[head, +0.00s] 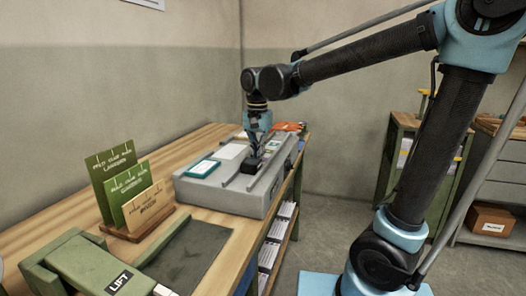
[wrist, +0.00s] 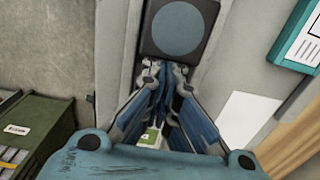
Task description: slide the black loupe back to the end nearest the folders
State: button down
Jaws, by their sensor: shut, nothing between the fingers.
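The black loupe (head: 251,166) is a small dark block in a groove on top of the long grey case (head: 225,198), toward its near right side. In the wrist view the loupe (wrist: 180,28) shows as a black square with a round grey-blue lens, at the top middle. My gripper (head: 256,154) is shut and empty, pointing down just beyond the loupe. In the wrist view its closed fingertips (wrist: 161,68) are right beside the loupe's edge. I cannot tell whether they touch. I cannot say for certain which items are the folders.
A teal-edged card (head: 202,168) and a white sheet (head: 230,151) lie on the case. Orange items (head: 288,126) lie beyond its far end. Upright green lettered boards (head: 112,177) stand at left. A green block marked LIFT (head: 95,268) lies in front. The floor right of the table is open.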

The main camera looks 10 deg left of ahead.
jog(key=shift+s+a, duration=0.15)
jog(key=shift+s, duration=0.65)
jog(key=shift+s+a, duration=0.1)
jog(key=shift+s, duration=0.7)
jog(key=shift+w, duration=0.1)
jog(key=shift+w+d, duration=0.1)
jog(key=shift+w, duration=0.25)
jog(key=w, duration=0.3)
jog(key=shift+w+d+r, duration=0.25)
jog(key=shift+w, duration=0.05)
notch_tip(320, 180, up, 9)
jog(key=w+d+f, duration=0.1)
jog(key=d+f, duration=0.3)
jog(key=d, duration=0.7)
jog(key=s+d+f+n+t, duration=0.1)
jog(key=s+d+f, duration=0.4)
jog(key=d+f, duration=0.5)
jog(key=s+d+f+t, duration=0.1)
jog(key=s+d+f, duration=0.4)
jog(key=d+f, duration=0.6)
jog(key=d, duration=0.4)
jog(key=shift+f+n, duration=0.15)
jog(key=shift+n, duration=0.25)
